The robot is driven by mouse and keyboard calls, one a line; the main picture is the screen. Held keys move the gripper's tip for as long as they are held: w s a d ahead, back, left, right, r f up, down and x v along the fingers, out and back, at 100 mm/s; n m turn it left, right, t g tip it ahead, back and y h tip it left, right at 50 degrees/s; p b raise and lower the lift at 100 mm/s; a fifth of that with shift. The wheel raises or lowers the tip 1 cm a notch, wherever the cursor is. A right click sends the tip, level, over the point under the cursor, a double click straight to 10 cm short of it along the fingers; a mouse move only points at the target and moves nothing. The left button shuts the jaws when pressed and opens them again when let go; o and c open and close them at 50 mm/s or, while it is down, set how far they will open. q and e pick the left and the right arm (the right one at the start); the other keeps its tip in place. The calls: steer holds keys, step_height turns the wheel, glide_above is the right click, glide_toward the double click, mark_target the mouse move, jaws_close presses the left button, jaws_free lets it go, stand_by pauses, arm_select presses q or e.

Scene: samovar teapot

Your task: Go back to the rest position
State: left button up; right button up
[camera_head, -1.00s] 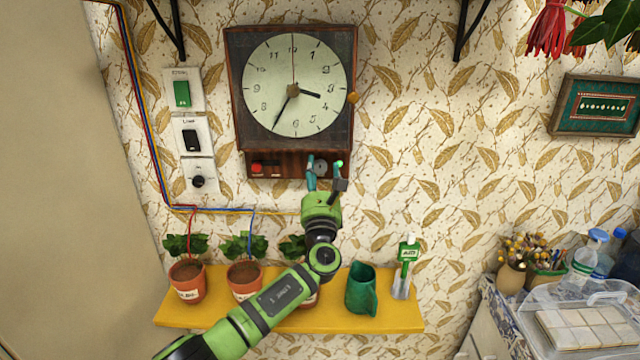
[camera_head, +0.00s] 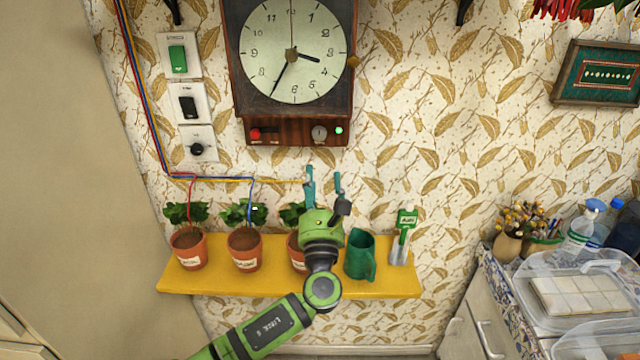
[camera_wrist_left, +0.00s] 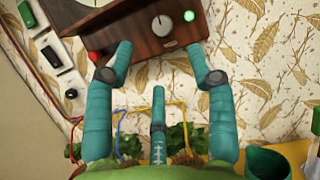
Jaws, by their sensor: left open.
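My left gripper (camera_head: 324,186) is open and empty, its teal fingers pointing up in front of the wallpaper, below the wooden clock (camera_head: 292,62). In the left wrist view its fingers (camera_wrist_left: 165,62) are spread apart with nothing between them. The clock's lower panel shows a red button (camera_head: 256,134), a grey knob (camera_head: 320,133) and a lit green lamp (camera_head: 339,130). The knob (camera_wrist_left: 162,26) and lamp (camera_wrist_left: 189,15) also show in the left wrist view, beyond the fingers. My right gripper is not in view.
A yellow shelf (camera_head: 390,284) holds potted plants (camera_head: 245,252), a green jug (camera_head: 360,254) and a small trowel (camera_head: 400,250). My left arm partly hides one pot. Wall switches (camera_head: 190,101) and coloured wires are at the left. A cabinet with bottles (camera_head: 580,236) and a clear box stands at the right.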

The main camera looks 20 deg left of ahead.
arm_select(q)
steer(key=s+a+f+n+g+h, duration=0.1)
steer(key=s+a+f+n+g, duration=0.2)
steer(key=s+f+n+g, duration=0.45)
steer(key=s+a+f+n+g, duration=0.35)
steer(key=s+f+n, duration=0.55)
steer(key=f+n, duration=0.3)
steer(key=s+d+f+n+g+h, duration=0.25)
steer(key=s+n+g, duration=0.2)
steer(key=s, duration=0.55)
steer(key=s+d+f+n+g+h, duration=0.2)
steer(key=s+f+n+g+h, duration=0.3)
steer(key=s, duration=0.6)
step_height(320, 180, down, 21)
steer(key=t+y, duration=0.1)
steer(key=t, duration=0.1)
steer(key=s+a+f+g, duration=0.2)
steer(key=s+f, duration=1.3)
steer(key=s, duration=0.2)
steer(key=shift+a+f, duration=0.25)
steer(key=shift+f, duration=0.15)
